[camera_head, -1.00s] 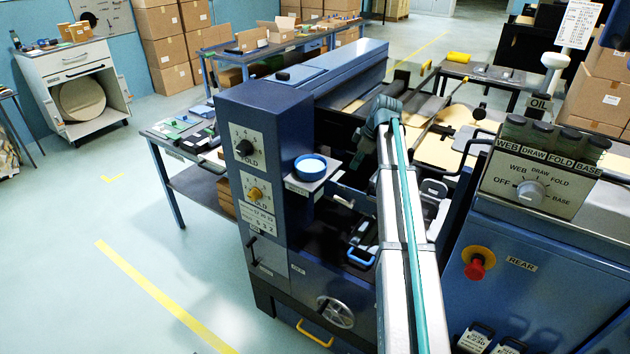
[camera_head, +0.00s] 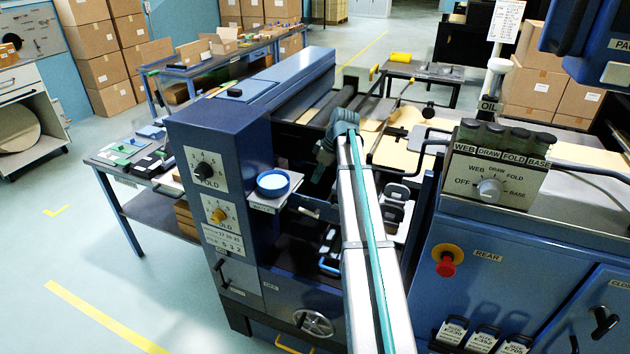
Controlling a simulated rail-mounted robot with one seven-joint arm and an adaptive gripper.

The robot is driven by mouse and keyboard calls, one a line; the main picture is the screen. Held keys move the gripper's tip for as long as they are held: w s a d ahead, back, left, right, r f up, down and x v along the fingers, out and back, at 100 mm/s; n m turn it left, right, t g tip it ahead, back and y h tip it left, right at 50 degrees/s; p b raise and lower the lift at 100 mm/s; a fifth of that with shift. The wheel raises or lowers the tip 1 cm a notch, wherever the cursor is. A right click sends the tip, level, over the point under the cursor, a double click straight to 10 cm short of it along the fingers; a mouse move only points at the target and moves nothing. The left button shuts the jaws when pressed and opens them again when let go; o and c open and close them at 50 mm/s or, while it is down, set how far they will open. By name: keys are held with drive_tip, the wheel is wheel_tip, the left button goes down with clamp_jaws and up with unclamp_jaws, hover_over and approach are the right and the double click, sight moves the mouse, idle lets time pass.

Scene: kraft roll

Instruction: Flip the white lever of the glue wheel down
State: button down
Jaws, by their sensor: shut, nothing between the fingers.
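My white arm with a teal stripe reaches up from the bottom centre over the machine. Its grey-blue end joint is beside the blue tower (camera_head: 222,150); my gripper itself is hidden behind or below it. A short pale lever-like piece (camera_head: 312,210) sticks out right of the tower, below a small shelf carrying a round blue-rimmed pot (camera_head: 273,183). I cannot tell whether this piece is the glue wheel's white lever. The glue wheel cannot be made out. No contact between my arm and the pale piece shows.
A control box (camera_head: 495,170) with a selector knob tops the blue cabinet (camera_head: 500,255) at right, with a red stop button (camera_head: 446,262) on its front. A table (camera_head: 120,158) with small parts stands left of the tower. Open floor (camera_head: 75,250) lies at left.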

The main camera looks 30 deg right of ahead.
drive_tip(key=p, duration=0.4)
approach(302, 206)
drive_tip(key=a+f, duration=0.1)
drive_tip(key=s+f, duration=0.1)
drive_tip(key=a+f, duration=0.1)
drive_tip(key=shift+s+a+f, duration=0.2)
drive_tip(key=shift+s+a, duration=0.1)
drive_tip(key=shift+a+f, duration=0.2)
drive_tip(key=shift+f, duration=0.55)
drive_tip(key=f+b, duration=0.1)
drive_tip(key=b, duration=0.1)
drive_tip(key=w+a+f+b, duration=0.1)
drive_tip(key=b, duration=0.1)
drive_tip(key=shift+w, duration=0.1)
drive_tip(key=shift+r, duration=0.1)
drive_tip(key=v, duration=1.2)
